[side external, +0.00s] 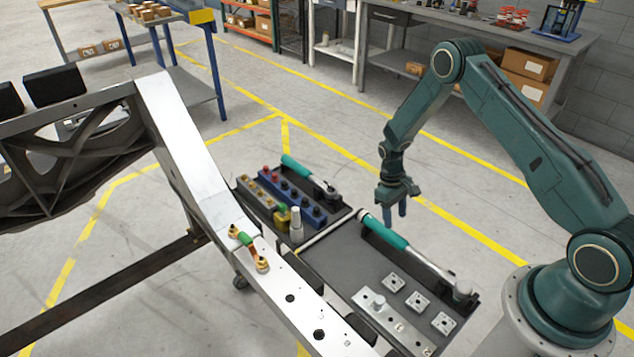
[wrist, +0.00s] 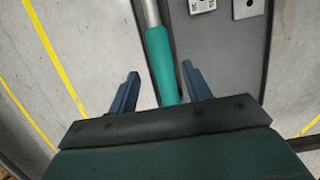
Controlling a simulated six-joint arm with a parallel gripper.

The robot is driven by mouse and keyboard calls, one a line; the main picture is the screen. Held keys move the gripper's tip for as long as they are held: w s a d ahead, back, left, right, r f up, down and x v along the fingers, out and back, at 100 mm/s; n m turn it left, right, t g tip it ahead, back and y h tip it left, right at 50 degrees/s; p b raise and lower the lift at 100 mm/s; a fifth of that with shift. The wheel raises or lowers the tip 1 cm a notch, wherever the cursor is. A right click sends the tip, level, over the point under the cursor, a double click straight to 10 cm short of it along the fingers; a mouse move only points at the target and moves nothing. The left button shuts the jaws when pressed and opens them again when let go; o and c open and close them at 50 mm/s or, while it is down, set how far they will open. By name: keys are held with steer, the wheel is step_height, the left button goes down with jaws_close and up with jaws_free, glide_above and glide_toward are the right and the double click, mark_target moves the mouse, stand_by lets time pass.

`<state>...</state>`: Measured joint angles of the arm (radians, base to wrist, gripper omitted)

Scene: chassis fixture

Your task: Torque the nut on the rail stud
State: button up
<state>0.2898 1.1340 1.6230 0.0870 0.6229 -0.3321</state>
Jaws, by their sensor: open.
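A long torque wrench with a teal handle (side external: 385,232) and a steel shaft lies along the tool cart, its head at the lower right. Its handle (wrist: 162,62) also shows in the wrist view, running between my fingers as seen from above. My gripper (side external: 396,212) is open and points down above the cart near the handle end; the wrist view shows its two blue fingers (wrist: 161,80) apart, with nothing gripped. The silver chassis rail (side external: 190,130) slopes down at the left. Dark round or hex spots (side external: 319,335) mark its lower part; I cannot tell which is the stud with the nut.
The cart also holds a shorter teal-handled ratchet (side external: 297,169), a blue socket block (side external: 290,193), and several square plates (side external: 417,301). A workbench (side external: 480,32) stands behind. Floor between cart and bench is clear.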

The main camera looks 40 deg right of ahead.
mark_target(396, 235)
steer(key=shift+f, duration=0.15)
steer(key=shift+x, duration=4.85)
steer(key=shift+s, duration=0.1)
jaws_close()
steer(key=shift+r, duration=0.2)
